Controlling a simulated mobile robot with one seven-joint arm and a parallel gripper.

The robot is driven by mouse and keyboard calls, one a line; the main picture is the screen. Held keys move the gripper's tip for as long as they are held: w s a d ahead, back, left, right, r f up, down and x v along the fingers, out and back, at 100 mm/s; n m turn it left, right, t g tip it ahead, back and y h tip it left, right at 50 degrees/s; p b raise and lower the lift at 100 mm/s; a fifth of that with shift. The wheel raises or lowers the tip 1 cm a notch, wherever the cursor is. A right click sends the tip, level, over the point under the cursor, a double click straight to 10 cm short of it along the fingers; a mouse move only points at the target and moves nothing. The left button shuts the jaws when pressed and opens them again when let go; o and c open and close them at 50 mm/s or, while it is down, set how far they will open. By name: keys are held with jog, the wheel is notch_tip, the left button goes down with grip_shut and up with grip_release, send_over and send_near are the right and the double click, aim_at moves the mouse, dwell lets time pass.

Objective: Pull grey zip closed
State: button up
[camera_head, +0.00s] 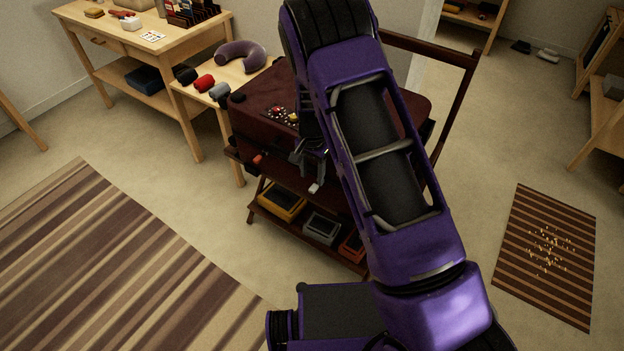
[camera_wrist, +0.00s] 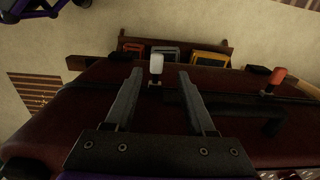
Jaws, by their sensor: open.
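A dark red suitcase (camera_head: 262,92) lies on a dark wooden stand; its side fills the lower part of the wrist view (camera_wrist: 60,115). A pale grey zip pull (camera_wrist: 156,64) stands out from the seam, and it shows below my gripper in the head view (camera_head: 315,187). My gripper (camera_wrist: 160,72) is open, its two fingers pointing at the seam. The pale pull appears between the fingertips, nearer the left finger; whether it touches is unclear. An orange-red pull (camera_wrist: 276,77) sits farther right along the seam and at the suitcase's left in the head view (camera_head: 258,160).
A black handle (camera_wrist: 240,108) lies on the suitcase side beside the right finger. The stand's lower shelf (camera_head: 300,233) holds several coloured trays. A wooden table (camera_head: 225,84) with a neck pillow (camera_head: 240,54) stands left. My arm hides the suitcase's right part. Striped rugs (camera_head: 110,250) lie on the floor.

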aim_at(312, 186)
notch_tip(312, 186, up, 14)
jog(key=p, duration=0.1)
jog(key=shift+f+p, duration=0.15)
jog(key=shift+p, duration=0.2)
